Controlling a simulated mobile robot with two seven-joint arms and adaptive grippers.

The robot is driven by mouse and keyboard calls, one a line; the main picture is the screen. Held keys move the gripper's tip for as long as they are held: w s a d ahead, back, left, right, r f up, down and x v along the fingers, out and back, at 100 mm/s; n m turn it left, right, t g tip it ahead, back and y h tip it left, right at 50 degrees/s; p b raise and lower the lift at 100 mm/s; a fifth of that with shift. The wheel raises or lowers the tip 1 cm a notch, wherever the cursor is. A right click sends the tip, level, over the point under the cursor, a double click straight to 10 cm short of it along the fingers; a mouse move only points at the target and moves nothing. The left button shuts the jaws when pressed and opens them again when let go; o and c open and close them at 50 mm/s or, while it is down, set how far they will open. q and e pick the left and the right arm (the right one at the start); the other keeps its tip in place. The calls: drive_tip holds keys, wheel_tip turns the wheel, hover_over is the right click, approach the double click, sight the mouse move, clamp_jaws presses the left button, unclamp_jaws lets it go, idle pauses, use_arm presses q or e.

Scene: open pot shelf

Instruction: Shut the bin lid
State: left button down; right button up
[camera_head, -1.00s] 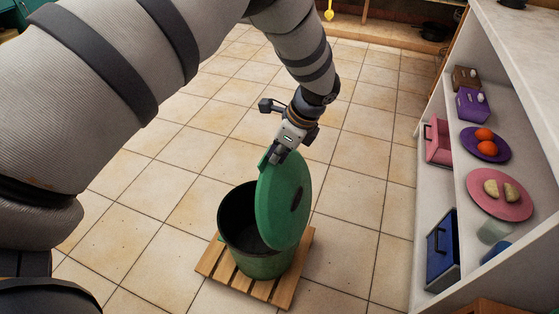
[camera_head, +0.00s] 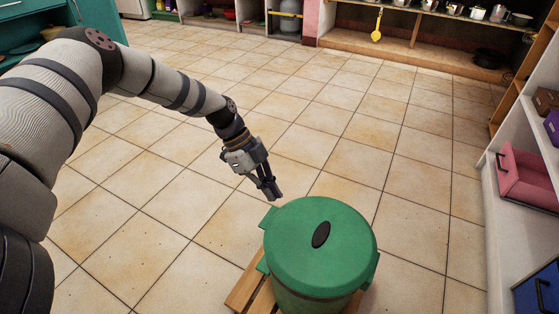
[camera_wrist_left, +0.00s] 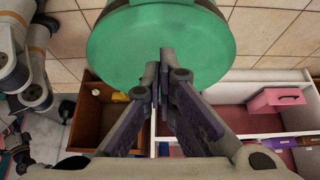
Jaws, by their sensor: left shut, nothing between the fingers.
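The green bin (camera_head: 312,302) stands upright in the lower middle of the head view. Its round green lid (camera_head: 300,260), with a dark oval handle (camera_head: 321,235), lies flat over the bin's mouth, and the inside is hidden. My left gripper (camera_head: 275,195) is just beyond the lid's far left edge, pointing down, its fingers together and empty. In the left wrist view the closed fingertips (camera_wrist_left: 160,65) show in front of the green lid (camera_wrist_left: 160,35); I cannot tell whether they touch it.
The bin stands on a slatted wooden stand (camera_head: 250,290). A white shelf unit (camera_head: 487,235) is at the right, with a pink drawer (camera_head: 525,182) and a blue drawer (camera_head: 538,290). The tiled floor (camera_head: 180,190) around the bin is clear.

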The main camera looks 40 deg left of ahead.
sight(271, 218)
use_arm(q)
drive_tip(key=shift+h, duration=0.8)
drive_tip(key=f+b, duration=0.1)
drive_tip(key=f, duration=0.1)
drive_tip(key=a+f+b, duration=0.1)
drive_tip(key=f+b, duration=0.3)
drive_tip(key=shift+s+a+f, duration=0.2)
drive_tip(key=shift+a+f, duration=0.1)
drive_tip(key=shift+f, duration=0.05)
drive_tip(key=shift+a+f+b, duration=0.15)
drive_tip(key=shift+f+b, duration=0.6)
drive_tip(key=shift+b, duration=0.4)
use_arm(e)
wheel_tip(271, 218, down, 8)
drive_tip(key=s+g, duration=0.1)
drive_tip(key=s, duration=0.1)
drive_tip(key=shift+s+a+r, duration=0.25)
drive_tip(key=shift+s+a, duration=0.05)
drive_tip(key=shift+a, duration=0.05)
use_arm(q)
drive_tip(key=shift+s, duration=0.1)
